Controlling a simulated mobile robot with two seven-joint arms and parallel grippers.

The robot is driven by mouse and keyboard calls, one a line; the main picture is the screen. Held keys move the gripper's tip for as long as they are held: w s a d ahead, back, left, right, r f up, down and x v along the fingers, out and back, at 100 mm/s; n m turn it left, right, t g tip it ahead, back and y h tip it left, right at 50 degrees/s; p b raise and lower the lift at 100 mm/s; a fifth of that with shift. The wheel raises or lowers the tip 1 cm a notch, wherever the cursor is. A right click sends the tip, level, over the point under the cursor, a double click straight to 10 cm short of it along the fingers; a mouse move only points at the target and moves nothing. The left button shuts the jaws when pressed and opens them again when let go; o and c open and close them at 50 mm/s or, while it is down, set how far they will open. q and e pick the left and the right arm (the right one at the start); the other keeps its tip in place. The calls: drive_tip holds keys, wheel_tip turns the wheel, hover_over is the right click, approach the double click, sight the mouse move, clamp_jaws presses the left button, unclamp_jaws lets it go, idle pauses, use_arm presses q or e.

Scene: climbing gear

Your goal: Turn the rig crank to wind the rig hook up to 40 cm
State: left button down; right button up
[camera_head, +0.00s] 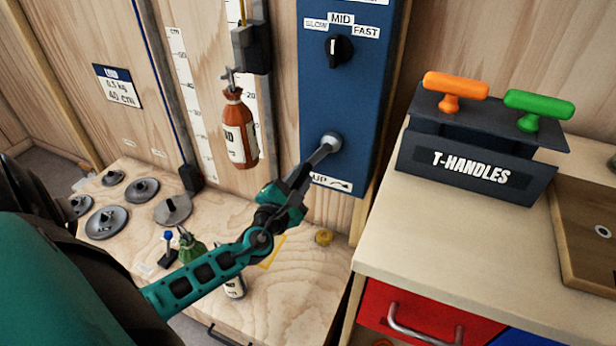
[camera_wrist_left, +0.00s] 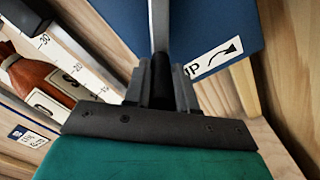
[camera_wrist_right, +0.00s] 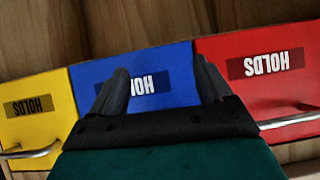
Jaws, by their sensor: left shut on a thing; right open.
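The rig crank (camera_head: 321,152) is a grey arm on a round hub low on the blue panel (camera_head: 313,90). It points down and left from the hub. My left gripper (camera_head: 291,199) is shut on the crank's handle end; the left wrist view shows the dark handle (camera_wrist_left: 161,85) between the fingers. The rig hook (camera_head: 229,78) holds a brown bag (camera_head: 239,128) in front of the white centimetre scale (camera_head: 188,95), hanging below a dark block (camera_head: 251,47). My right gripper (camera_wrist_right: 166,88) is open and empty, seen only in the right wrist view.
A T-handles rack (camera_head: 468,165) with an orange and a green handle stands right of the panel. Yellow, blue and red drawers (camera_wrist_right: 258,85) lie before my right gripper.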

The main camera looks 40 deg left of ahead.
use_arm(q)
drive_tip(key=shift+s+a+r+m+p, duration=0.15)
drive_tip(key=shift+a+r+m+p, duration=0.7)
drive_tip(key=shift+m+p, duration=0.45)
drive_tip(key=shift+s+a+r+m+p, duration=0.15)
drive_tip(key=shift+a+r+m+p, duration=0.6)
drive_tip(key=shift+m+p, duration=0.5)
drive_tip(key=c, duration=0.9)
unclamp_jaws()
drive_tip(key=shift+d, duration=0.1)
drive_tip(key=shift+s+d, duration=0.1)
drive_tip(key=shift+s, duration=0.05)
